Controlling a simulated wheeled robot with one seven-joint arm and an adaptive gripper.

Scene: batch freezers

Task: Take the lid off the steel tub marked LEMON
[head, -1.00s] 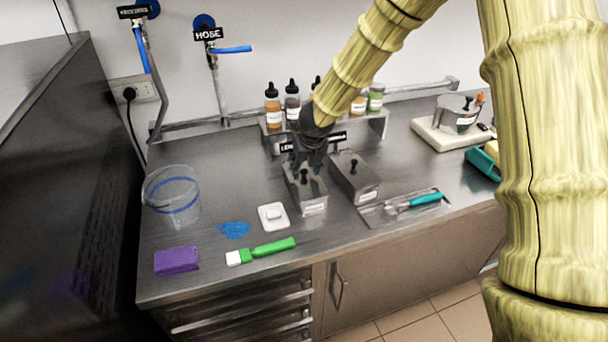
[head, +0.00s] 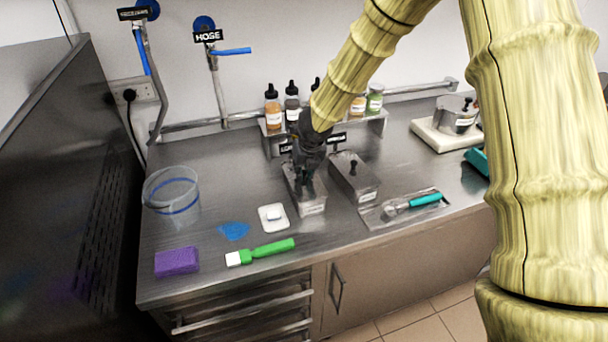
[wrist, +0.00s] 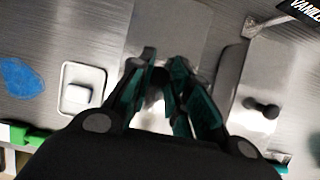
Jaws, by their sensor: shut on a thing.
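Two steel tubs with flat lids and black knobs stand side by side. My gripper (head: 304,192) is over the left tub (head: 314,208), under a sign largely hidden by my arm. Its name cannot be read in full. In the wrist view the teal-lined fingers (wrist: 160,92) are closed around the dark knob (wrist: 158,76) of the left lid (wrist: 180,40), partly hidden between them. The lid appears to sit on the tub. The right tub (head: 368,190) has its lid on, its knob also showing in the wrist view (wrist: 262,108), near the VANILLA sign (wrist: 305,8).
A white dish (head: 273,217), blue patch (head: 234,230), green brush (head: 265,250), purple sponge (head: 177,261) and clear bucket (head: 172,195) lie to the left. A tray with a teal-handled scoop (head: 415,203) is at right. Bottles (head: 272,108) stand on a shelf behind.

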